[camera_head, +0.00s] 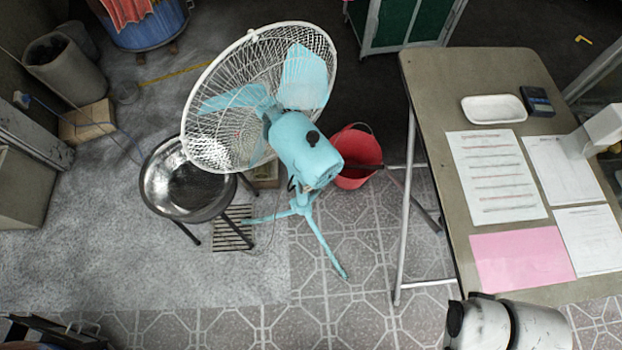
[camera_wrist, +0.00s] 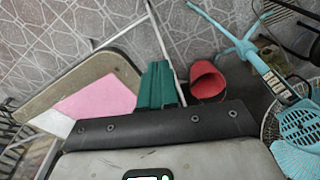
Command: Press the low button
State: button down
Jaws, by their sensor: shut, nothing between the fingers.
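A light-blue pedestal fan (camera_head: 305,150) with a white wire guard stands on the floor in the middle of the head view. In the wrist view its button panel (camera_wrist: 276,83) shows at the right, dark with several small pale buttons in a row. I cannot tell the low button by its label. My gripper (camera_wrist: 161,66) shows in the wrist view as teal ribbed fingers on a dark mount. It is shut and empty, apart from the fan and to the left of the panel. The fingers are not visible in the head view.
A grey table (camera_head: 433,90) with papers stands at the right. A red bucket (camera_head: 360,155) is behind the fan's stand. A metal basin (camera_head: 183,182) on legs stands left of the fan. Tiled floor (camera_head: 330,320) in front of the fan is clear.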

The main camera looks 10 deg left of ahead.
jog(key=w+a+f+n+t+h+b, duration=0.2)
jog(key=w+f+n+t+h+b, duration=0.55)
jog(key=w+f+b, duration=0.65)
jog(key=w+a+f+n+t+y+b, duration=0.2)
jog(key=a+n+b, duration=0.1)
jog(key=a+n, duration=0.3)
jog(key=w+a+f+n+t+y+b, duration=0.2)
jog(key=a+n, duration=0.3)
jog(key=a, duration=0.6)
jog(key=w+a+f+n+t+y+b, duration=0.2)
jog(key=w+a+f+n+y+b, duration=0.1)
jog(key=a, duration=0.5)
jog(key=n+y+b, duration=0.1)
jog(key=n+b, duration=0.1)
jog(key=n, duration=0.1)
jog(key=shift+w+a+f+n+t, duration=0.15)
jog(key=shift+a+f+n+t, duration=0.05)
jog(key=shift+n+t, duration=0.15)
jog(key=w+a+b, duration=0.2)
jog(key=w+a, duration=0.4)
jog(key=shift+w, duration=0.15)
jog(key=shift+w+a, duration=0.15)
jog(key=shift+a, duration=0.05)
jog(key=shift+w+a, duration=0.15)
